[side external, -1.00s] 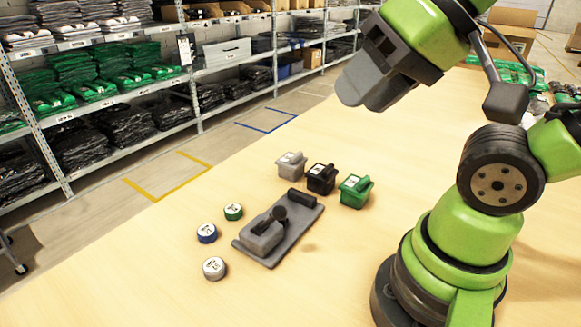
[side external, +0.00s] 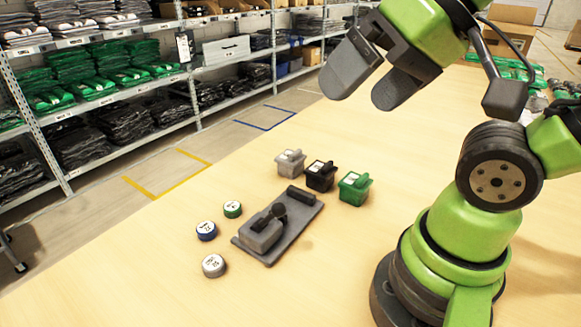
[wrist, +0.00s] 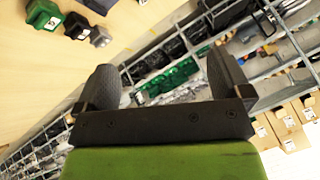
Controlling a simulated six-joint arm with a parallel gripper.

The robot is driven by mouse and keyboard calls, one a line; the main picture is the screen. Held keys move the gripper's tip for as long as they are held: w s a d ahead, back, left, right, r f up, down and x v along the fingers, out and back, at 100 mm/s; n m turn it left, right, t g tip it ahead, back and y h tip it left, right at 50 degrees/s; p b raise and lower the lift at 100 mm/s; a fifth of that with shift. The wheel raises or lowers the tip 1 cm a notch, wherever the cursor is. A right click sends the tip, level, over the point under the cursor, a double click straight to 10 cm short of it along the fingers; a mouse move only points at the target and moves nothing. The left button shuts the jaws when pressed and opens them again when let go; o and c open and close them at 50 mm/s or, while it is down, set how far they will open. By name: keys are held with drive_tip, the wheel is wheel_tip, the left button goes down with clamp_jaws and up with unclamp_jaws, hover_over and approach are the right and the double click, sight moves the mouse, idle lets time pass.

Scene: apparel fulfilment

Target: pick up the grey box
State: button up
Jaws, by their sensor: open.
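The grey box (side external: 290,162) is a small lidded box on the table, at the left end of a row beside a black box (side external: 320,176) and a green box (side external: 354,188). In the wrist view the grey box (wrist: 100,37) shows near the top left, beyond the black box (wrist: 77,26) and the green box (wrist: 44,14). My gripper (side external: 366,92) is open and empty, raised well above the table and apart from the boxes. Its two fingers are spread in the wrist view (wrist: 163,78).
A grey tool fixture (side external: 285,230) lies in front of the boxes. Green (side external: 232,210), blue (side external: 206,231) and grey (side external: 213,265) round containers sit to its left. Shelves of folded clothing (side external: 100,85) stand behind the table. The front left of the table is clear.

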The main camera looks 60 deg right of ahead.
drive_tip(key=shift+w, duration=0.1)
drive_tip(key=n+g+h, duration=0.2)
drive_tip(key=n+g, duration=0.1)
drive_tip(key=n, duration=0.1)
hover_over(296, 158)
drive_tip(key=s, duration=0.3)
wheel_tip(296, 158, down, 20)
drive_tip(key=f, duration=0.2)
drive_tip(key=w+f, duration=0.1)
drive_tip(key=w+d+f, duration=0.1)
drive_tip(key=shift+f, duration=0.4)
drive_tip(key=shift+x, duration=2.85)
drive_tip(key=shift+w, duration=0.1)
drive_tip(key=c, duration=1)
